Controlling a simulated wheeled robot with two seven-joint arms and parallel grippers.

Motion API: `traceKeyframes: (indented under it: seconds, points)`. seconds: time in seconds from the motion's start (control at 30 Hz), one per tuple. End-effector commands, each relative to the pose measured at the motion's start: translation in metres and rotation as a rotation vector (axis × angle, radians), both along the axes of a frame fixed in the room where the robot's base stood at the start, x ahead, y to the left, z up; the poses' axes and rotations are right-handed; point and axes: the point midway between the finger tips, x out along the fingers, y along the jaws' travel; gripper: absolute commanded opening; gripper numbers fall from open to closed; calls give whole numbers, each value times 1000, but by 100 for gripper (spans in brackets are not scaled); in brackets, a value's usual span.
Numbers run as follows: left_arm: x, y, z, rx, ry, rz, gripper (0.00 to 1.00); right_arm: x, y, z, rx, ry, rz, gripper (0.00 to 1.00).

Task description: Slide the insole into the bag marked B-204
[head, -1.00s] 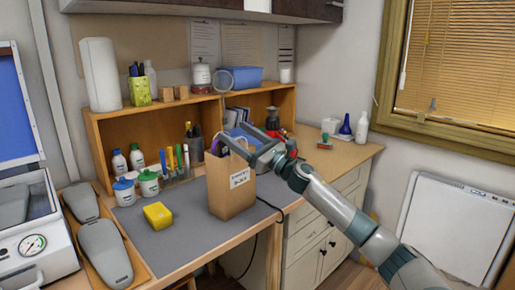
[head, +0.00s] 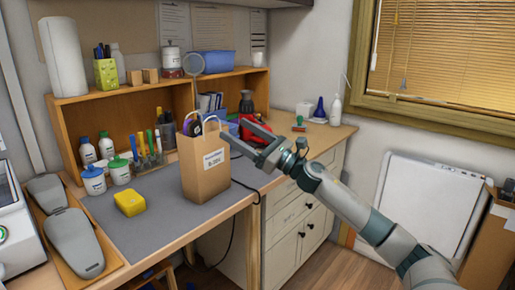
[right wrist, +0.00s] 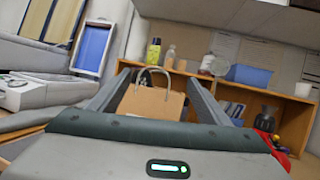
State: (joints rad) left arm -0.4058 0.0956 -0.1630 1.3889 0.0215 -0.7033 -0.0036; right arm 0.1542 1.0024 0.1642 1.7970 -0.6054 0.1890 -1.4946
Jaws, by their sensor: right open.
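A brown paper bag (head: 205,172) with handles stands upright on the grey mat. Its white label (head: 215,160) appears to read B-204. A purple and dark item (head: 195,127) shows at the bag's top edge; I cannot tell whether it is inside or behind. My right gripper (head: 242,120) is open and empty, just right of the bag's top. In the right wrist view the bag (right wrist: 152,103) appears between the spread fingers of the gripper (right wrist: 158,74), beyond them. I cannot identify an insole. My left gripper is not in view.
A yellow sponge (head: 129,203) and white jars (head: 94,182) sit left of the bag on the mat (head: 165,225). Grey foot-shaped forms (head: 73,243) lie on a wooden tray at left. A wooden shelf (head: 125,97) stands behind. A red tool (head: 258,128) lies behind the gripper.

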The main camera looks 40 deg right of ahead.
Motion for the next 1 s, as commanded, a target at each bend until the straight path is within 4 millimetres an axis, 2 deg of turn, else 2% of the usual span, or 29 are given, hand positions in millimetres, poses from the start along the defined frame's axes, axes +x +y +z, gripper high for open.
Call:
traceKeyframes:
  seconds: [0.03,0.23,0.5,1.0]
  points:
    - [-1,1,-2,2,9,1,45,-6,-1,-6,-1,3,1,71]
    - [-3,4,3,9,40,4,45,-27,-8,-15,0,3,0,71]
    - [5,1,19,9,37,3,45,-47,-15,-23,-1,1,1,71]
    - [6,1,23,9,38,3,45,-52,-17,-23,0,0,0,71]
